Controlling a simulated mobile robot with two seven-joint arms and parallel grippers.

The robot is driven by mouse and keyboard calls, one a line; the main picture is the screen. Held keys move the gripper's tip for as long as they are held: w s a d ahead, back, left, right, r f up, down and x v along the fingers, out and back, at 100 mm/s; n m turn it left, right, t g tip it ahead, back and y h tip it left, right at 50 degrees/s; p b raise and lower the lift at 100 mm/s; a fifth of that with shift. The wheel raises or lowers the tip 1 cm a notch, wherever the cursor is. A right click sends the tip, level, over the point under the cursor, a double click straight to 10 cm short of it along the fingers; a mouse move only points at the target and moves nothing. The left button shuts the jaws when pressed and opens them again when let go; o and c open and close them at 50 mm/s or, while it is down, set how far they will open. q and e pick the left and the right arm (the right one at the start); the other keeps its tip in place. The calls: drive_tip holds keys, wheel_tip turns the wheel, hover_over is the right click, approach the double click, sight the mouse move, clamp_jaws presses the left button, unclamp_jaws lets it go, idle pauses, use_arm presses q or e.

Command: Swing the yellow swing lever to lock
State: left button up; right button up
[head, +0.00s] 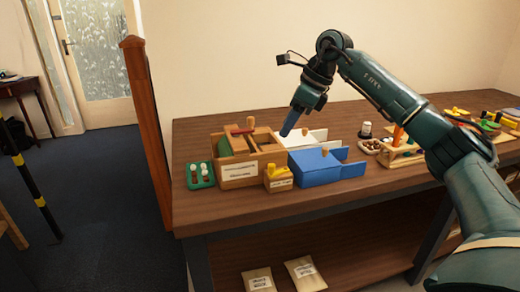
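A small yellow lever (277,171) sits on top of a little wooden block (279,184) with a white label, near the front edge of the table. It is small in the head view, and its exact angle is hard to make out. My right gripper (287,131) points down and to the left above the objects, above and behind the lever and apart from it. Its fingers show as one slim blue-grey shape, so I cannot tell whether they are open or shut. My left gripper is not in view.
A wooden box (236,172) with a green part and a red-topped handle stands left of the lever. A blue box (316,168) stands right, with a white box (303,139) behind. Several small parts lie at right.

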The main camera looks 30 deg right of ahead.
sight(273, 165)
drive_tip(key=x, duration=0.4)
drive_tip(key=d+x, duration=0.1)
drive_tip(key=x, duration=0.3)
drive_tip(key=s+x, duration=0.1)
drive_tip(key=x, duration=0.3)
drive_tip(key=shift+d+f, duration=0.2)
drive_tip(key=shift+f, duration=0.4)
